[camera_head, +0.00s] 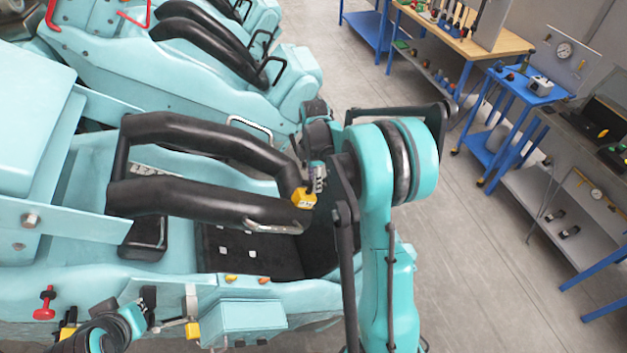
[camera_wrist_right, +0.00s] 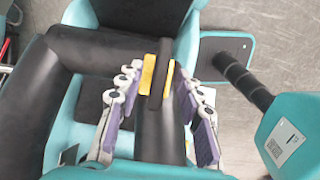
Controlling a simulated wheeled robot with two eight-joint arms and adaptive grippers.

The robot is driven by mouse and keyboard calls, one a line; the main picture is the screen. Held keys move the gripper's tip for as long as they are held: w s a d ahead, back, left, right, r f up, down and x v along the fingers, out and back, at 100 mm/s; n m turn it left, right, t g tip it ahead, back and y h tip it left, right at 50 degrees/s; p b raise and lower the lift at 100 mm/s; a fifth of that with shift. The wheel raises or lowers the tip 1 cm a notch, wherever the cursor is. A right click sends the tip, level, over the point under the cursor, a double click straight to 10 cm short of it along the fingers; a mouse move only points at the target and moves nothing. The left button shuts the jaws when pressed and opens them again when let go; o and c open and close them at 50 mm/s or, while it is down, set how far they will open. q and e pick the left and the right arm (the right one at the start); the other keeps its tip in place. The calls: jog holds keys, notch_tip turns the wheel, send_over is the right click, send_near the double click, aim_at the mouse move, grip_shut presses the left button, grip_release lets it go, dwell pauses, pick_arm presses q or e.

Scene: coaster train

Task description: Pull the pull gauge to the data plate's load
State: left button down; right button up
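A yellow block (camera_head: 303,198) sits at the end of a black padded restraint bar (camera_head: 205,205). In the right wrist view the yellow block (camera_wrist_right: 149,75) has a dark bar across it; I cannot tell whether it is the pull gauge. My right gripper (camera_head: 316,180) is just above the block. In the right wrist view its purple-padded fingers (camera_wrist_right: 157,85) are apart on either side of the block, with no clear grip. My left arm's end (camera_head: 138,308) is at the lower left beside the car; its fingers are unclear.
The turquoise coaster car (camera_head: 60,240) fills the left, with a light blue box (camera_head: 243,322) on its near side. A red knob (camera_head: 44,303) stands at its lower left. A wooden workbench (camera_head: 490,42) and blue cart (camera_head: 525,92) stand back right. Open floor (camera_head: 470,250) lies between.

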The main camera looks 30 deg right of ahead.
jog(key=shift+w+d+f, duration=0.1)
jog(key=shift+f, duration=0.9)
jog(key=shift+s, duration=0.2)
jog(key=shift+w, duration=0.1)
grip_shut()
jog(key=shift+s+d+r+p, duration=0.1)
jog(key=shift+d+r, duration=0.3)
jog(key=shift+r, duration=0.35)
jog(key=shift+s+d+r+p, duration=0.1)
jog(key=shift+d+r, duration=0.3)
jog(key=shift+r, duration=0.4)
jog(key=shift+d+r+p, duration=0.1)
jog(key=shift+d+r, duration=0.3)
jog(key=shift+r, duration=0.35)
grip_release()
jog(key=shift+s, duration=0.1)
